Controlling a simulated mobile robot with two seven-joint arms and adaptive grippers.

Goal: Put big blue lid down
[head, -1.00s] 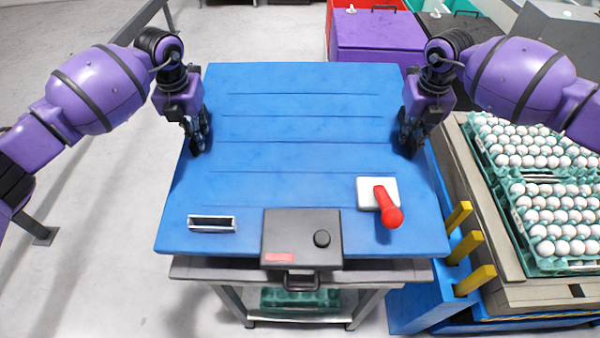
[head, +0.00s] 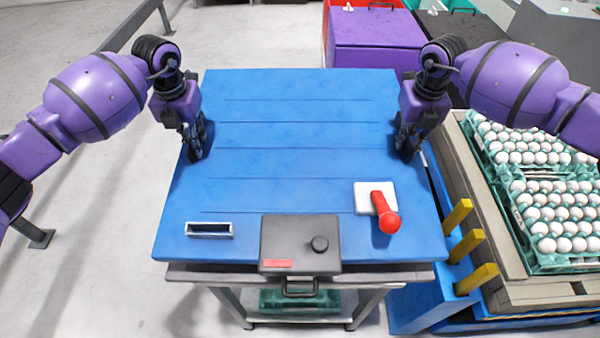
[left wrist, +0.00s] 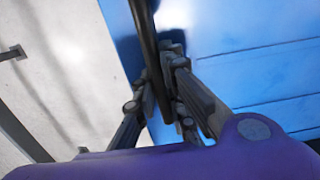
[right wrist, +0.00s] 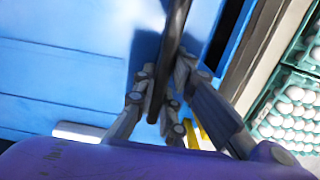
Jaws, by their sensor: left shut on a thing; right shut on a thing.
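The big blue lid (head: 290,160) is a wide flat panel with grooves across it, lying over a dark-framed stand in the head view. The left wrist view shows the left fingers (left wrist: 165,100) at the lid's edge (left wrist: 240,70). The right wrist view shows the right fingers (right wrist: 160,100) at the opposite edge (right wrist: 70,60). Whether the lid rests fully on the stand cannot be told.
On the lid are a grey box with a knob (head: 300,243), a red-handled lever (head: 386,212) and a slotted metal piece (head: 209,230). Egg trays (head: 550,195) and yellow posts (head: 470,247) stand at the right. A purple bin (head: 375,38) stands behind. Open floor lies left.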

